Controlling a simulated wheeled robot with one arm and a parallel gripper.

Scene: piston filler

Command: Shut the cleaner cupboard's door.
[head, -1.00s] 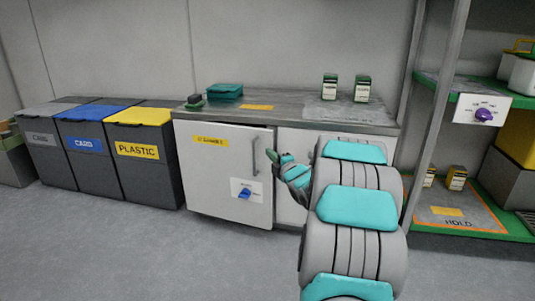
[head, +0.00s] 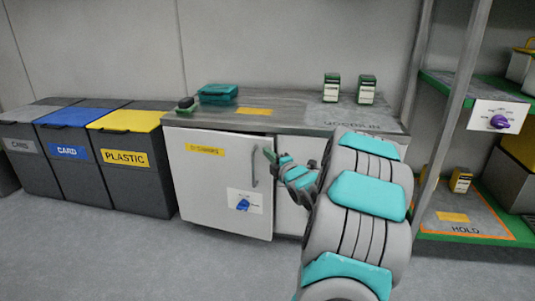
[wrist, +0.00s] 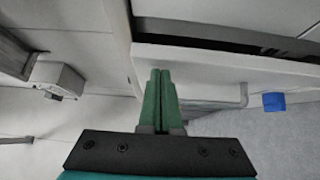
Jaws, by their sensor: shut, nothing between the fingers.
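The cleaner cupboard's white door (head: 215,170) stands slightly ajar, its handle side out from the cupboard. It carries a yellow label (head: 205,150), a grey bar handle (head: 255,165) and a plate with a blue knob (head: 242,205). In the wrist view a dark gap shows along the door's (wrist: 205,68) top edge; the handle (wrist: 243,97) and blue knob (wrist: 274,102) are right of my fingers. My gripper (head: 268,153) is shut and empty, with its green fingertips (wrist: 159,72) close to the door beside the handle. I cannot tell whether they touch it.
The worktop (head: 300,122) above holds a teal case (head: 218,94), a small dark green item (head: 186,104) and two green-and-white containers (head: 332,88). Bins, including the plastic bin (head: 130,165), stand at left. A shelf post (head: 450,120) rises at right. Floor in front is clear.

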